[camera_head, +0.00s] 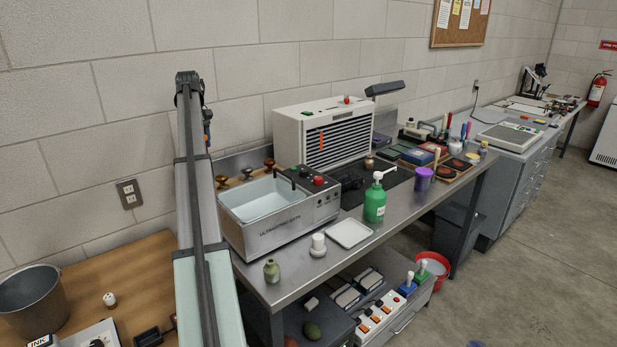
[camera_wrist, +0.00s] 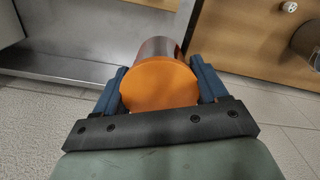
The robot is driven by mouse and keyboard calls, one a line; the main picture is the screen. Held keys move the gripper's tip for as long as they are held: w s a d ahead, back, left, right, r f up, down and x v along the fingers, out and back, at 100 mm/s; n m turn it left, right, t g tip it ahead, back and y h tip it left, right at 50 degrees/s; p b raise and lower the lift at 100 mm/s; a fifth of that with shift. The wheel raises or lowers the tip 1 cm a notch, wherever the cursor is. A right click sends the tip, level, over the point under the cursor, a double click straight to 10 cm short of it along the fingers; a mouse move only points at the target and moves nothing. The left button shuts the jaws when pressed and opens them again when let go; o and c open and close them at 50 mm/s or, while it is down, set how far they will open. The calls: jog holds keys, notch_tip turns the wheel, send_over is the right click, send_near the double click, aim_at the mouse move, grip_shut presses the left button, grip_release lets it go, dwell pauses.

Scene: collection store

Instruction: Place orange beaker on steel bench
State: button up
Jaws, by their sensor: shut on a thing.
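The orange beaker (camera_wrist: 158,85) is in the wrist view, its round orange end facing the camera and a darker, shiny side beyond. My gripper (camera_wrist: 158,68) is shut on it, with one blue finger at each side. In the head view the beaker cannot be made out, and my arm rises at the left. The steel bench (camera_head: 300,284) runs along the wall in the head view. Its grey metal (camera_wrist: 75,62) seems to show at the upper left of the wrist view, apart from the beaker.
On the bench are an ultrasonic bath (camera_head: 280,222), olive jar (camera_head: 272,271), white-topped piece (camera_head: 318,246), white tray (camera_head: 348,233) and green bottle (camera_head: 375,203). Bare steel shows along the front edge. A wooden table (camera_head: 135,262) with a metal bucket (camera_head: 32,298) stands left.

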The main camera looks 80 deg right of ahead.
notch_tip(320, 180, down, 18)
dwell(0.9)
jog(key=shift+f, duration=0.15)
jog(key=o, duration=1.1)
notch_tip(320, 180, up, 12)
jog(key=shift+r, duration=0.2)
